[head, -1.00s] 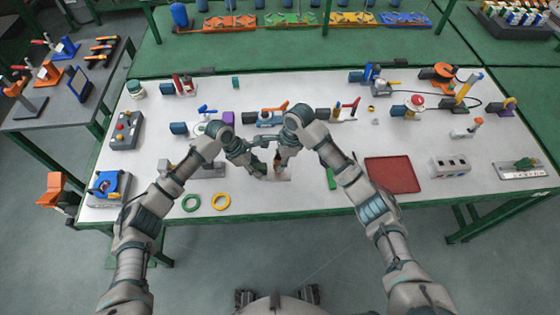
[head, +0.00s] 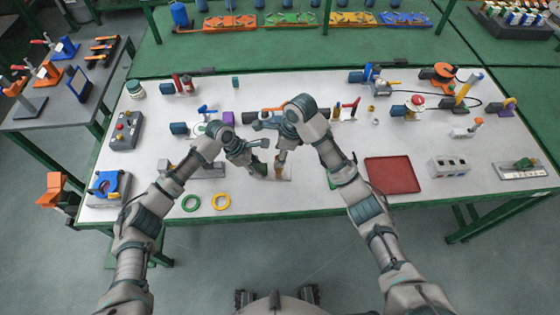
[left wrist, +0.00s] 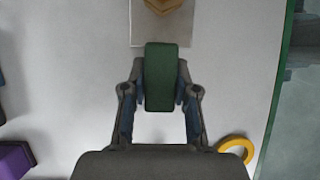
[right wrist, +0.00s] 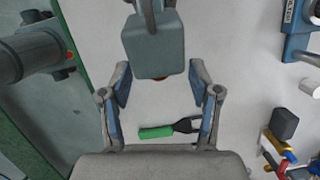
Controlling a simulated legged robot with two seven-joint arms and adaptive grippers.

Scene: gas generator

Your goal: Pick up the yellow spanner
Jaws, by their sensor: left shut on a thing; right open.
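I cannot make out a yellow spanner for certain in any view. My left gripper (left wrist: 161,70) is shut on a dark green block-like thing (left wrist: 160,95), held above the table. The green thing also shows in the head view (head: 263,157). Beyond it in the left wrist view is a golden hexagonal piece (left wrist: 163,4) on a light plate (left wrist: 150,28). My right gripper (right wrist: 158,82) is open, close beside the left one above that plate in the head view. A grey-blue block (right wrist: 153,50) shows beyond its fingers; I cannot tell what it is.
A green-handled tool (right wrist: 157,132) lies on the table. A red tray (head: 392,174) is at right, and several devices line the back. White table is clear at front middle-right.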

